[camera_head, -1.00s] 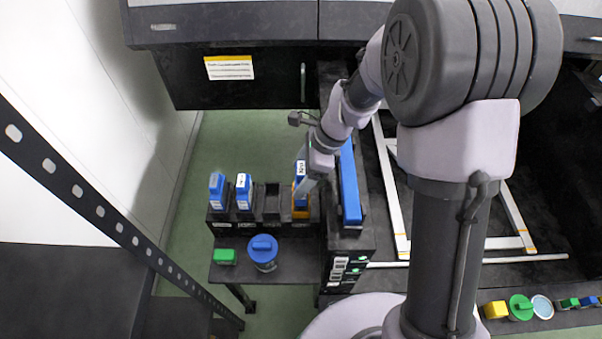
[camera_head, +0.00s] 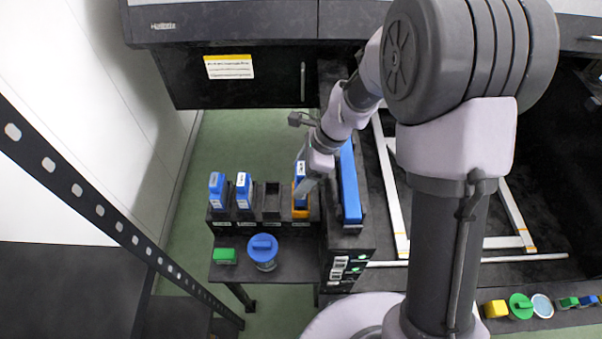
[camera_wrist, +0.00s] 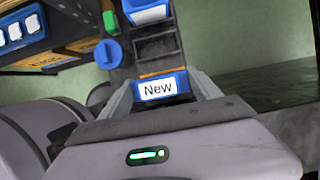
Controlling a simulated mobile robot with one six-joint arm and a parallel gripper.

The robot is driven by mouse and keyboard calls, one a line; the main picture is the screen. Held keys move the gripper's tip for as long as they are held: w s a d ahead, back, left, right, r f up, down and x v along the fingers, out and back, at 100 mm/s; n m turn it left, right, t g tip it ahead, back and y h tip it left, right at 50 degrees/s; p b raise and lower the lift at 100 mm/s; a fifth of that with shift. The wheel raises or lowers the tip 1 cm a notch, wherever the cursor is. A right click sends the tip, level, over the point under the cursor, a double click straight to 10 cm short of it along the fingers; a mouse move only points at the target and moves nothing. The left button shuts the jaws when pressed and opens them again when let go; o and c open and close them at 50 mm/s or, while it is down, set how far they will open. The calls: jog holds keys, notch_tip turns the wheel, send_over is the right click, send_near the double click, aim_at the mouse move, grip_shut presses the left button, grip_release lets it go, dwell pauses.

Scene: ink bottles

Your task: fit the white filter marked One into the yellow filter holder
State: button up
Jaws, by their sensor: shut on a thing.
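My gripper (camera_head: 305,188) is shut on a blue cartridge (camera_head: 300,169) with a white label, at the right end of the black rack. In the wrist view, the label on this blue cartridge (camera_wrist: 158,89) reads "New", between my fingers (camera_wrist: 160,100). The cartridge stands upright at the yellow-orange holder (camera_head: 300,214), its lower part apparently inside. My fingers partly cover it, so I cannot tell how deep it sits. The holder's orange edge (camera_wrist: 161,75) shows just beyond the label. I see no white filter marked One.
Two blue-and-white cartridges (camera_head: 217,188) (camera_head: 243,188) stand in the left slots. An empty dark slot (camera_head: 271,197) is beside the holder. A green box (camera_head: 225,257) and a blue-lidded jar (camera_head: 263,250) sit in front. A long blue bar (camera_head: 349,187) lies close to the right.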

jog(key=shift+f, duration=0.15)
jog(key=shift+f+b, duration=1.2)
jog(key=shift+f, duration=0.25)
jog(key=shift+f+b, duration=0.45)
jog(key=shift+f, duration=0.2)
jog(key=shift+s, duration=0.1)
jog(key=o, duration=1.5)
jog(key=shift+r, duration=0.1)
